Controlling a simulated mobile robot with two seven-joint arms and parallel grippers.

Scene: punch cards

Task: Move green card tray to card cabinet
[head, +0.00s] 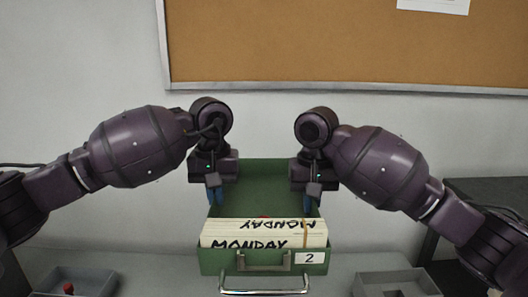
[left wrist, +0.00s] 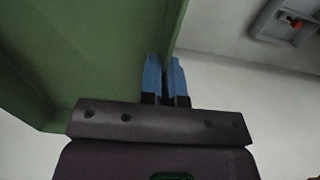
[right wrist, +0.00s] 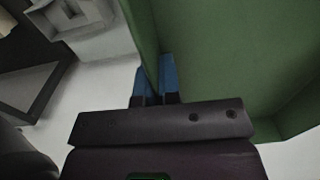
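The green card tray (head: 222,262) is in the middle of the head view, upright, with white cards marked MONDAY (head: 262,234) in its front part and a "2" label on its front. My left gripper (head: 215,195) is closed over the tray's left side wall; the left wrist view shows its blue fingers (left wrist: 165,78) on both sides of the green wall. My right gripper (head: 313,192) is closed over the right side wall, its blue fingers (right wrist: 155,80) also on either side. I cannot tell whether the tray is lifted. The card cabinet cannot be clearly identified.
A grey bin (head: 92,278) with a red-topped item stands at the lower left. Another grey bin (head: 425,280) stands at the lower right. A dark cabinet-like block (head: 490,190) is at the right edge. A metal handle (head: 265,292) shows below the tray. A corkboard (head: 330,45) hangs behind.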

